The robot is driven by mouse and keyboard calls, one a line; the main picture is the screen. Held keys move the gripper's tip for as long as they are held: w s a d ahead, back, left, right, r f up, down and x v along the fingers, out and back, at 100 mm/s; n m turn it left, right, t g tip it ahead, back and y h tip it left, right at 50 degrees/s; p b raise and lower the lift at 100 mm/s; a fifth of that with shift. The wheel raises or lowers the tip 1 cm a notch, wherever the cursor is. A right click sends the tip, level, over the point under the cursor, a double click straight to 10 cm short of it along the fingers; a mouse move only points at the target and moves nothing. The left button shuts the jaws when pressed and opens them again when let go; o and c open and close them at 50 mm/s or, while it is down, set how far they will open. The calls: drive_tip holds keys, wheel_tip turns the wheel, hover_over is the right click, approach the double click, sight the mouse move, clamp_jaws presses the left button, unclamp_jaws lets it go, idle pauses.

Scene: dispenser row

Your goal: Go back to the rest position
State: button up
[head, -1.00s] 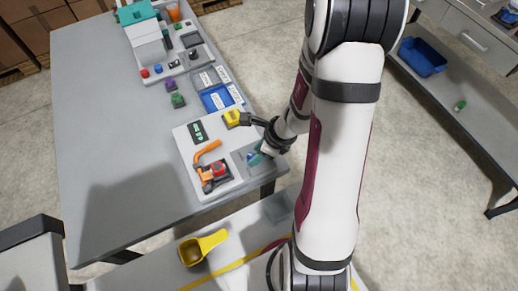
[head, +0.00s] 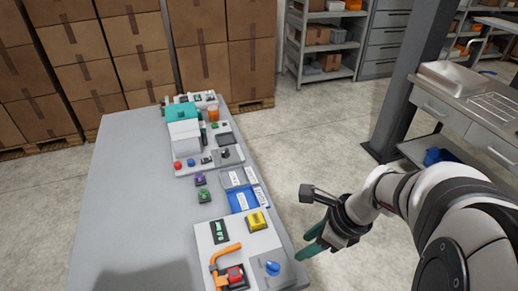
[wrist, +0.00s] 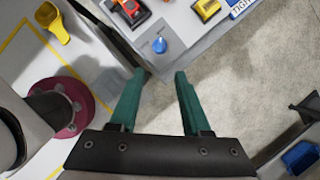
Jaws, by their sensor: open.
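My gripper (head: 305,246) has teal fingers and hangs over the floor just off the right edge of the grey table (head: 125,215). In the wrist view my gripper (wrist: 160,76) has its two fingers well apart with nothing between them. The nearest thing to it is a blue knob (head: 272,268) on the front panel; the knob also shows in the wrist view (wrist: 159,46), beyond the fingertips and apart from them. My arm reaches in from the lower right.
The panel carries a red button (head: 235,274), an orange handle (head: 226,252) and a yellow block (head: 258,221). Behind are a blue tray (head: 235,198) and a teal-topped machine (head: 184,113). A yellow scoop (wrist: 54,20) lies left in the wrist view. Floor right of the table is clear.

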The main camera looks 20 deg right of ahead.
drive_tip(key=s+a+r+n+g, duration=0.1)
drive_tip(key=s+a+r+n, duration=0.1)
drive_tip(key=s+a+n, duration=0.4)
drive_tip(key=s+a+r+n+g+h, duration=0.1)
drive_tip(key=s+a+n, duration=0.5)
drive_tip(key=n, duration=0.9)
drive_tip(key=shift+s+a+r+n+g, duration=0.3)
drive_tip(key=shift+a+r+n+g, duration=0.15)
drive_tip(key=shift+a+g, duration=0.5)
